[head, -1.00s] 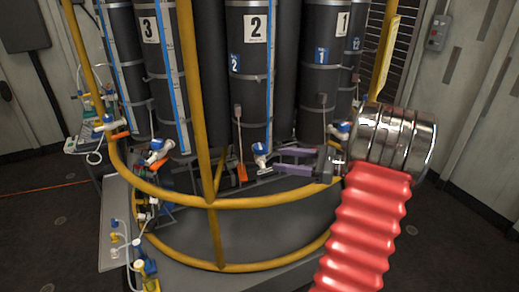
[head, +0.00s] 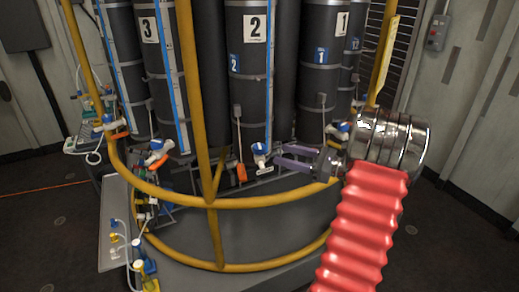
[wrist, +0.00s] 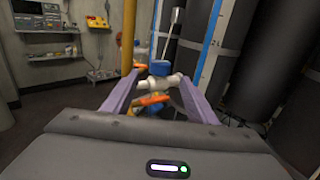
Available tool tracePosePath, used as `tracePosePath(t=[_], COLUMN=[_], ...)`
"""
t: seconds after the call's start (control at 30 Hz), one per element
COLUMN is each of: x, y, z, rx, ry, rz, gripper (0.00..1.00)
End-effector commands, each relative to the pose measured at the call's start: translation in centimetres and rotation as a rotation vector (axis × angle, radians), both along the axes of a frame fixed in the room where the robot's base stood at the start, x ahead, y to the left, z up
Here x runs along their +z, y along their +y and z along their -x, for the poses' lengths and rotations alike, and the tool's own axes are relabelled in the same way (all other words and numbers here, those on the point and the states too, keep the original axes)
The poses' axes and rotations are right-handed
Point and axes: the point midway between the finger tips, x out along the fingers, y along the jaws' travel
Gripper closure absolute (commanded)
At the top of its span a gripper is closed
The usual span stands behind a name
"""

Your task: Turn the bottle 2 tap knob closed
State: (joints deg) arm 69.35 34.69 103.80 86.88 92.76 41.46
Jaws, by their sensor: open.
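Bottle 2 (head: 250,85) is a tall dark cylinder with a white "2" label, standing in the middle of the rack in the head view. Its tap (head: 261,158) is at the bottle's foot, with a blue knob (head: 260,148) on a white body. My gripper (head: 279,154) is open, its purple fingers reaching in from the right, pointing at the tap. In the wrist view a tap with a blue knob (wrist: 158,68) and a white body (wrist: 164,82) shows between the fingertips. Whether the fingers touch it cannot be told.
A yellow rail (head: 265,203) curves around the front of the rack, with a yellow post (head: 187,70) left of bottle 2. Bottles 3 (head: 160,80) and 1 (head: 318,85) stand on either side. An orange handle (wrist: 150,100) shows low between my fingers.

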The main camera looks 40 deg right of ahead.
Motion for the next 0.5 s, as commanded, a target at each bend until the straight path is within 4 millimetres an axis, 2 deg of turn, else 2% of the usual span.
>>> tracePosePath(t=[0.5], x=[0.0], y=[3.4], z=[-7.3], rx=[0.002], ry=[0.0], rz=[0.0], gripper=[0.47])
